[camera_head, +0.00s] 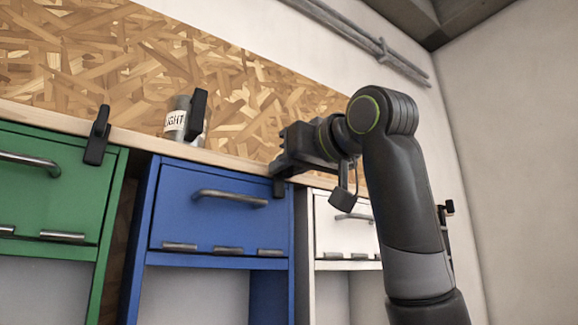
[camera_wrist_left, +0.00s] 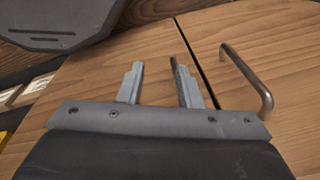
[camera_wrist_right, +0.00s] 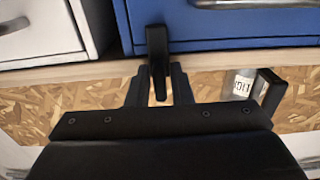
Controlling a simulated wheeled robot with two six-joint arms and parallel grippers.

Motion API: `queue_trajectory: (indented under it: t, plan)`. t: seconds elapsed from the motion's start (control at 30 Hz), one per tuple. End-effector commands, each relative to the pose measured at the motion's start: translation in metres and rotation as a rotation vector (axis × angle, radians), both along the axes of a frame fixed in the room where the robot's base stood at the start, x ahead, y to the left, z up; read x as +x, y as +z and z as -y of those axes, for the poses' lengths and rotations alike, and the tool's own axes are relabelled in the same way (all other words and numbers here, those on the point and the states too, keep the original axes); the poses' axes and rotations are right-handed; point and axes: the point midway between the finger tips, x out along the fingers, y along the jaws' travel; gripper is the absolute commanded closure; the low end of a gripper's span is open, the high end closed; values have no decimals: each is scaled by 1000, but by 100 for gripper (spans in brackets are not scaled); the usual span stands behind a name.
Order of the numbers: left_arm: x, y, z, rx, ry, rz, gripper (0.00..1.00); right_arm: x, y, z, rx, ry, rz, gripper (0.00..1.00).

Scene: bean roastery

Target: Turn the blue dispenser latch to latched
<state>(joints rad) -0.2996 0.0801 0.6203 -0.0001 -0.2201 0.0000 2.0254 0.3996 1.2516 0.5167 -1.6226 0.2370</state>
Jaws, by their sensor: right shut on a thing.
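The blue dispenser (camera_head: 215,180) hangs under a wooden shelf, its flap with a bar handle facing me. Its black latch (camera_head: 278,188) is at its upper right corner, mostly hidden by my right gripper (camera_head: 282,168). In the right wrist view, the latch (camera_wrist_right: 157,45) is a dark bar between the fingers of the right gripper (camera_wrist_right: 159,85). It crosses the shelf edge and its end overlaps the blue front (camera_wrist_right: 230,25). The right gripper is shut on it. My left gripper (camera_wrist_left: 158,82) is open and empty over a wooden panel, seen only in the left wrist view.
A green dispenser (camera_head: 55,185) with a black latch (camera_head: 98,135) is on the left, a white dispenser (camera_head: 345,235) on the right. A labelled jar (camera_head: 176,122) and a black upright piece (camera_head: 197,115) stand on the shelf (camera_head: 240,165). A bar handle (camera_wrist_left: 250,75) is beside my left gripper.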

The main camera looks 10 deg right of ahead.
Motion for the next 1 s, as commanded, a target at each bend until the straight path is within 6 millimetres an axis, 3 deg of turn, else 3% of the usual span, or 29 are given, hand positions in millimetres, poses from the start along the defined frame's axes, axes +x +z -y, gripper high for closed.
queue_trajectory:
  t: [0.47,0.5,0.57,0.87,1.0]
  plan:
    - [0,0,0,0,0,-1,68,0,-1,0,-15,0,4,100]
    - [0,0,0,0,0,-1,68,0,-1,0,-15,0,4,76]
    - [-1,0,0,0,0,-1,68,0,-1,0,-14,0,3,68]
    - [-1,-1,0,0,0,-1,68,-1,-1,0,-12,0,4,67]
    - [-1,-9,0,0,0,-1,68,-10,-2,5,-12,-1,6,67]
